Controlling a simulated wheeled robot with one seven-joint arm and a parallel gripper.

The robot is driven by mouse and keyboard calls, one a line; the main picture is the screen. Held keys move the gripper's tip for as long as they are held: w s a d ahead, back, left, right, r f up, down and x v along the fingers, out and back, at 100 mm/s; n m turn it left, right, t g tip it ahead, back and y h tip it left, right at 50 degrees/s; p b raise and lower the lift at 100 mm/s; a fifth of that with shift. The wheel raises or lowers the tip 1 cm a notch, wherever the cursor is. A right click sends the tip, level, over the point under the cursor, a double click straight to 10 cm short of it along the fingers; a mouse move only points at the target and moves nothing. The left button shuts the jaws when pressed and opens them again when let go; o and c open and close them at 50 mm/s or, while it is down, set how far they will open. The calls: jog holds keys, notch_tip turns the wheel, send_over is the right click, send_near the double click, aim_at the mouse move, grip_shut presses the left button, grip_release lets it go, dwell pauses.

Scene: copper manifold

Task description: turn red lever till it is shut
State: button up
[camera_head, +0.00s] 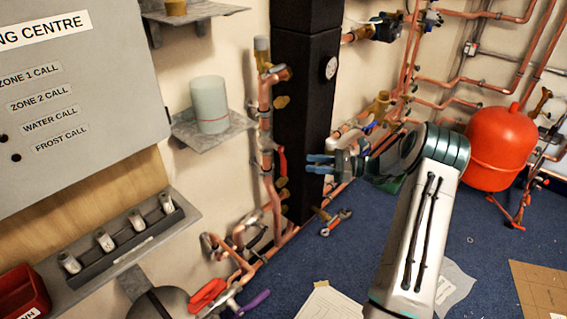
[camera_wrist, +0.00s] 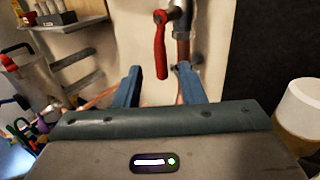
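The red lever (camera_wrist: 160,46) hangs almost straight down from a grey valve (camera_wrist: 180,14) on a copper pipe in the wrist view. In the head view the red lever (camera_head: 282,162) shows beside the vertical copper pipe (camera_head: 266,150), left of my gripper (camera_head: 318,164). In the wrist view my gripper (camera_wrist: 158,82) is open, with its two blue fingers apart and nothing held. The lever's lower end appears between the fingertips in the picture, beyond them. A gap to the lever shows in the head view.
A black column (camera_head: 305,110) with a gauge stands right behind the pipe. A shelf (camera_head: 205,135) bearing a pale cylinder (camera_head: 209,104) juts out on the left. More copper pipes and a red tank (camera_head: 497,147) are at right. Blue floor (camera_head: 330,255) is partly open.

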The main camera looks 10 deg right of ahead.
aim_at(283, 161)
jog(key=b+x, duration=0.1)
jog(key=x, duration=0.9)
jog(key=shift+c, duration=0.4)
grip_shut()
